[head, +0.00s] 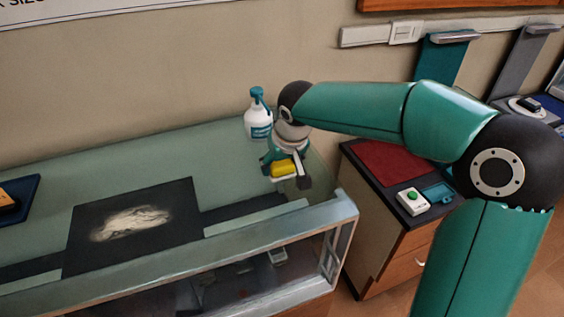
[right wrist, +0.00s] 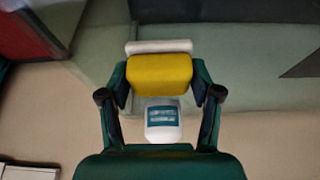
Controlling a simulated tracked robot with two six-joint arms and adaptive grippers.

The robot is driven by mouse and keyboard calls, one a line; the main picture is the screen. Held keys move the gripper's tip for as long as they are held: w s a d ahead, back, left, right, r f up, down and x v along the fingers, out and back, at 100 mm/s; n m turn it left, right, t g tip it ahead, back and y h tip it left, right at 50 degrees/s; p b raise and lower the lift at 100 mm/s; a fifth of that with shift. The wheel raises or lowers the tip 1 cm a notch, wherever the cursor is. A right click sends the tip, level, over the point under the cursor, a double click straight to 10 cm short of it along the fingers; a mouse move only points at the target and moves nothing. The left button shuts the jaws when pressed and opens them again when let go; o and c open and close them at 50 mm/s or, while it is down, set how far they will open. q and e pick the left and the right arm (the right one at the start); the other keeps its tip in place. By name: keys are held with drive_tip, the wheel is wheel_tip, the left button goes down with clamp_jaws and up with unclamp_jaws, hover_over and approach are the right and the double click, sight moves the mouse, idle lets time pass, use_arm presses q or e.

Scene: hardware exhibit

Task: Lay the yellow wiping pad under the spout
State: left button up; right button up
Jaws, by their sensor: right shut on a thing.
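The yellow wiping pad (head: 284,167) is a small block with a white layer along one side. It is between the fingers of my right gripper (head: 285,173), over the right end of the glass-topped counter. In the right wrist view the pad (right wrist: 159,73) sits between both fingers, the white layer on its far side. I cannot tell whether it touches the glass. My left gripper is out of view.
The glass counter (head: 150,160) holds a dark mat (head: 130,232) with a pale smudge and a blue tray (head: 15,205) at far left.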

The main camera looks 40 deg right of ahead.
drive_tip(key=shift+f, duration=0.15)
drive_tip(key=o, duration=1)
drive_tip(key=v, duration=1.2)
drive_tip(key=shift+s, duration=0.1)
